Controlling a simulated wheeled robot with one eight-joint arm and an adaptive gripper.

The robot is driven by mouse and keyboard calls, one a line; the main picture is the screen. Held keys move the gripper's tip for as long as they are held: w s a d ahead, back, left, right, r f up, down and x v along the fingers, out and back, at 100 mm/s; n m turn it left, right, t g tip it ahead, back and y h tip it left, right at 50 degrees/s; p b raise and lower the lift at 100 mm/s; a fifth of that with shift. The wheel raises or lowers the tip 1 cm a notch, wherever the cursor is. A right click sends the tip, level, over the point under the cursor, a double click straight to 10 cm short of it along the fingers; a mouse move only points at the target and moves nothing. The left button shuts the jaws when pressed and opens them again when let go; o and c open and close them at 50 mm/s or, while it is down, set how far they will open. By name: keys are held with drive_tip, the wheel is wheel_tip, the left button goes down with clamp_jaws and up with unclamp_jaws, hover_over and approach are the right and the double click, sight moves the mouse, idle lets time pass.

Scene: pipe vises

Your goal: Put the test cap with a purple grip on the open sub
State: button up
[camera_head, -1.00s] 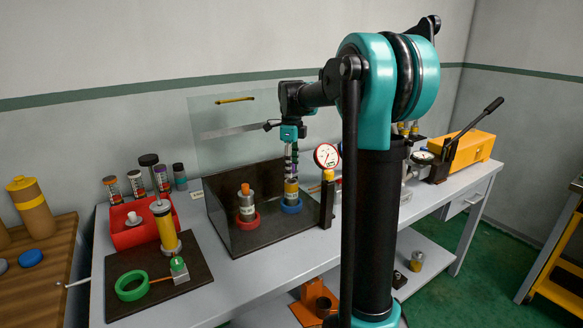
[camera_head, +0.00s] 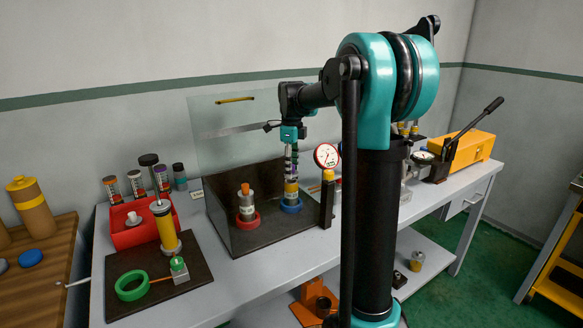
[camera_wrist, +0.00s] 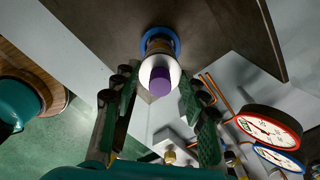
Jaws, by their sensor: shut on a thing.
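The test cap with a purple grip (camera_wrist: 160,82) is between the fingers of my gripper (camera_head: 291,172) and has a pale round body under the grip. My gripper is shut on it, pointing down over the open sub (camera_head: 291,187). The sub is upright with a yellow band and stands in a blue ring vise (camera_head: 291,206). In the wrist view the cap lines up over the sub, and the blue ring (camera_wrist: 161,31) shows beyond it. The cap hides the sub's top, so I cannot tell whether the cap is fully seated.
A capped sub with an orange grip (camera_head: 246,203) stands in a red ring vise (camera_head: 247,222) to the left. A gauge on a post (camera_head: 327,157) stands close on the right. A clear screen (camera_head: 222,135) is behind. A red tray (camera_head: 130,232) lies further left.

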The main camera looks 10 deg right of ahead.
drive_tip(key=shift+f, duration=1.15)
drive_tip(key=o, duration=1.3)
wheel_tip(320, 180, up, 12)
